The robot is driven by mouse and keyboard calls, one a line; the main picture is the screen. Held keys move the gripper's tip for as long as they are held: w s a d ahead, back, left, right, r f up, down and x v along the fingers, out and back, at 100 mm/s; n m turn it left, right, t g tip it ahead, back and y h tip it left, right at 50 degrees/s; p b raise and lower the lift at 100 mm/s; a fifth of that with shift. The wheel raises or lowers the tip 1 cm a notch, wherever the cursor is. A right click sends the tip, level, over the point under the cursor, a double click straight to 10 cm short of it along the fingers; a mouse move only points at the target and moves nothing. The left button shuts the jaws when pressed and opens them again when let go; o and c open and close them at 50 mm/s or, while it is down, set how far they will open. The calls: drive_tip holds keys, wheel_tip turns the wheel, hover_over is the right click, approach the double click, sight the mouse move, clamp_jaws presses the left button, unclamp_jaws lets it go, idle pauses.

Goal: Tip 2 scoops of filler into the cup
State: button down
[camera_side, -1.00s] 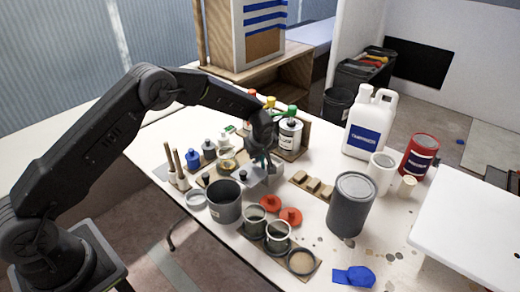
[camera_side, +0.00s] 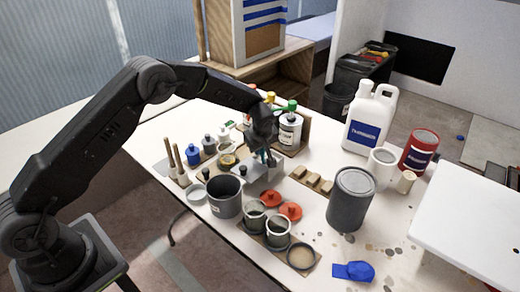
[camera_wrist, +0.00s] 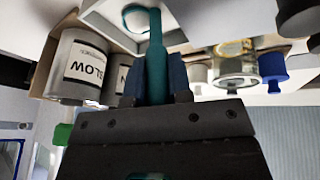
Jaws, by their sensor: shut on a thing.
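My gripper (camera_side: 266,150) is shut on the handle of a teal scoop (camera_wrist: 154,55). It hangs over a pale square tub (camera_side: 264,178) in the middle of the table. In the wrist view the scoop's looped end reaches over the pale tub (camera_wrist: 98,22), which holds whitish filler; I cannot tell whether the scoop touches it or carries any. A clear cup with yellow markings (camera_side: 228,161) stands just left of the tub; it also shows in the wrist view (camera_wrist: 236,68). Its inside is hard to make out.
A dark grey pot (camera_side: 225,197), red lids (camera_side: 290,211) and jars (camera_side: 277,232) stand in front. A large grey can (camera_side: 351,200) is at the right.

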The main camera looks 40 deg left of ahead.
drive_tip(key=shift+r, duration=3.75)
drive_tip(key=s+a, duration=0.9)
drive_tip(key=a, duration=0.3)
drive_tip(key=w+d+m+g+y, duration=0.2)
drive_tip(key=w+d+g+y, duration=0.2)
drive_tip(key=g, duration=0.5)
drive_tip(key=shift+w+f+m+y, duration=0.3)
drive_tip(key=shift+w+y, duration=0.8)
drive_tip(key=shift+y, duration=0.4)
drive_tip(key=shift+d, duration=0.15)
drive_tip(key=shift+r, duration=0.1)
